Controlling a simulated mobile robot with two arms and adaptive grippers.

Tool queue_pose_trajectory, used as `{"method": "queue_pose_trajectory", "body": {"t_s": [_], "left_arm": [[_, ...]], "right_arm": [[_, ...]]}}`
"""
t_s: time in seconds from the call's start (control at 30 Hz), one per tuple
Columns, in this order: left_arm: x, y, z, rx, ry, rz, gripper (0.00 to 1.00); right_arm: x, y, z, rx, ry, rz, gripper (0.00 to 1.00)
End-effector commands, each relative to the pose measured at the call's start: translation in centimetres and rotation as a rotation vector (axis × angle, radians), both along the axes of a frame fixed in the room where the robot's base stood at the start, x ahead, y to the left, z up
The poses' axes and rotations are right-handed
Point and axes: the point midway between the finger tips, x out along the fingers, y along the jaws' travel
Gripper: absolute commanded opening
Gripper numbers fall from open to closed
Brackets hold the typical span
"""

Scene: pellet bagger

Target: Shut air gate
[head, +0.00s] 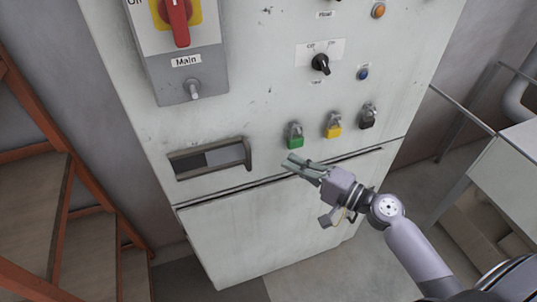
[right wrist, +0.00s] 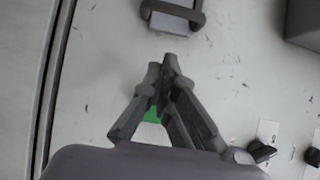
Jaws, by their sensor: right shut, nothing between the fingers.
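No label reading air gate can be made out. A dark-framed slot (head: 180,166) is set low in the white cabinet front, with a grey plate (head: 224,156) inside it and a dark handle (head: 248,153) at its right end. The handle also shows at the top of the right wrist view (right wrist: 198,20). My right gripper (head: 287,160) is shut and empty, just right of the handle and apart from it. Its closed fingers also show in the right wrist view (right wrist: 168,65), in front of the cabinet face. My left gripper is not in view.
Green (head: 295,136), yellow (head: 333,127) and black (head: 368,117) padlocks hang just above my right gripper. A grey main-switch box (head: 190,75) and a black selector knob (head: 320,64) are higher up. Orange-framed steps (head: 90,240) stand at left, a railing (head: 462,108) at right.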

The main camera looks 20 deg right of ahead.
Motion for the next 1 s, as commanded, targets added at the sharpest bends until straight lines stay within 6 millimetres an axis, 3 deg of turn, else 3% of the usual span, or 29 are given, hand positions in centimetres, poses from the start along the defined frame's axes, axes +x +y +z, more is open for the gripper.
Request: {"method": "queue_pose_trajectory", "body": {"t_s": [0.03,0.13,0.4,0.87,1.0], "left_arm": [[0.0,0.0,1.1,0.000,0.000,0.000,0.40],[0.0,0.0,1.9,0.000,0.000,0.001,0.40],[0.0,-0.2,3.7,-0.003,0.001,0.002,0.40],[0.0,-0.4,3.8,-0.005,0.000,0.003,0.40],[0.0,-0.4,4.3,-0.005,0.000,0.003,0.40]], "right_arm": [[1.0,0.7,0.7,0.001,-0.003,0.000,0.00],[2.6,1.8,0.6,0.002,-0.002,0.000,0.00],[3.0,5.2,0.2,0.001,0.001,-0.002,0.00],[3.0,5.8,-0.1,-0.001,0.000,0.000,0.00],[2.9,7.9,0.0,0.002,0.001,0.000,0.00]]}}
